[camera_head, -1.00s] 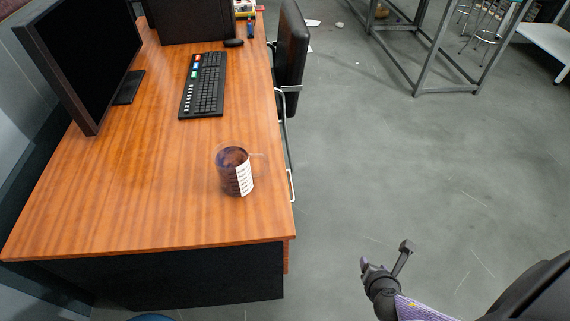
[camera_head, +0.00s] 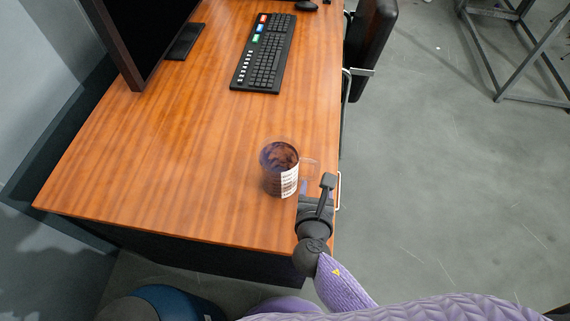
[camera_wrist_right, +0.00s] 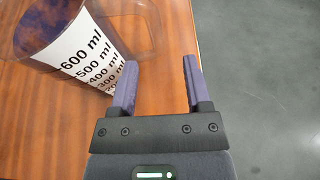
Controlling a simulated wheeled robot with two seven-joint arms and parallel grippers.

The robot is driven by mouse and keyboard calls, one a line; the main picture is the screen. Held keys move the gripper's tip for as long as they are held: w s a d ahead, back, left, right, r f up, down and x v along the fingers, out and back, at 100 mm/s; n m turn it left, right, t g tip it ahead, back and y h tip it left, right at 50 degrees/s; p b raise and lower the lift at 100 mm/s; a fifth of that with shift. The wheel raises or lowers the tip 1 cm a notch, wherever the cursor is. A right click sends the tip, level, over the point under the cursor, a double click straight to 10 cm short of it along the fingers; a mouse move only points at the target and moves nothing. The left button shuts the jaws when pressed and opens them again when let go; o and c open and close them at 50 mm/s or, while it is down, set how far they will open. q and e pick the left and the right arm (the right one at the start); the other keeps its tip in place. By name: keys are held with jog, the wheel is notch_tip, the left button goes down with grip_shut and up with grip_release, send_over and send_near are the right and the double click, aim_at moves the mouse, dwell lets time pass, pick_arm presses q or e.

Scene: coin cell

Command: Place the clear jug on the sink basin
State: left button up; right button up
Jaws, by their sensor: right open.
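The clear jug (camera_head: 279,168) stands upright on the wooden desk near its front right corner, with a white measuring label facing the front right and its clear handle on the right. In the right wrist view the jug (camera_wrist_right: 84,55) fills the upper left, its label reading up to 600 ml. My right gripper (camera_head: 315,187) is open and empty at the desk's right edge, just right of the jug beside its handle. In the right wrist view its two purple fingers (camera_wrist_right: 157,84) are apart, the left one close to the handle. My left gripper and the sink basin are not in view.
The desk (camera_head: 160,170) carries a keyboard (camera_head: 264,53) and a monitor (camera_head: 145,45) farther back. A black chair (camera_head: 370,45) stands at the desk's right side. Grey floor (camera_head: 450,170) is open on the right, with a metal frame (camera_head: 515,60) beyond.

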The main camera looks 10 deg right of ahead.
aim_at(316, 176)
jog(key=b+x, duration=0.2)
jog(key=x, duration=0.3)
jog(key=shift+a+f, duration=0.15)
jog(key=shift+w, duration=0.35)
grip_shut()
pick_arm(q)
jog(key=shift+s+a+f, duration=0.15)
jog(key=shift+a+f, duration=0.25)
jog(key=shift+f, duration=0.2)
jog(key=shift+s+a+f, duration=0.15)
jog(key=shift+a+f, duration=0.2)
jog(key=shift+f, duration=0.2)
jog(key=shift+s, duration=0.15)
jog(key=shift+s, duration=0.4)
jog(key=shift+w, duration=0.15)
